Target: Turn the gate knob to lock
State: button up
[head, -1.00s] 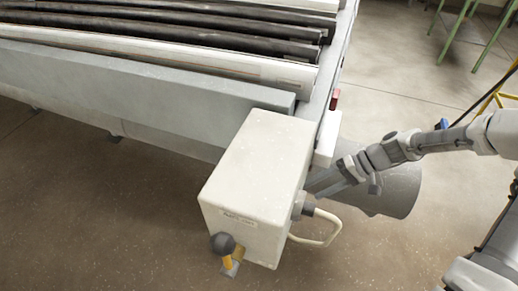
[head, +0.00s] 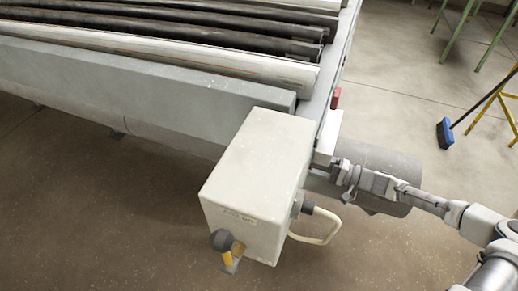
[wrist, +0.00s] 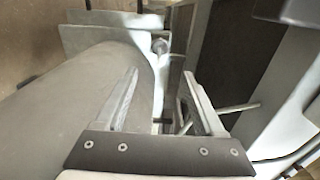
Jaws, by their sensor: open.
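A dark round knob (head: 222,240) on a yellow stem sticks out from the low front of the cream box (head: 258,180) at the end of the roller bench. No readable label tells whether this is the gate knob. My gripper (head: 340,172) is to the right of the box, beside the bench end and apart from that knob. In the wrist view my gripper's two fingers (wrist: 158,85) stand apart with nothing held between them. A small round pale piece (wrist: 160,46) shows beyond the fingertips; I cannot tell what it is.
A large grey cylinder (head: 385,160) lies beside my gripper and fills the left of the wrist view (wrist: 75,95). A cable loop (head: 325,232) hangs off the box's right side. A red part (head: 335,98) sits on the bench end.

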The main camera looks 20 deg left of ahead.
jog(key=a, duration=0.5)
jog(key=a+b, duration=0.1)
jog(key=a, duration=0.4)
jog(key=w+a, duration=0.1)
jog(key=a, duration=0.4)
jog(key=shift+a+b, duration=0.2)
jog(key=shift+b, duration=0.15)
grip_shut()
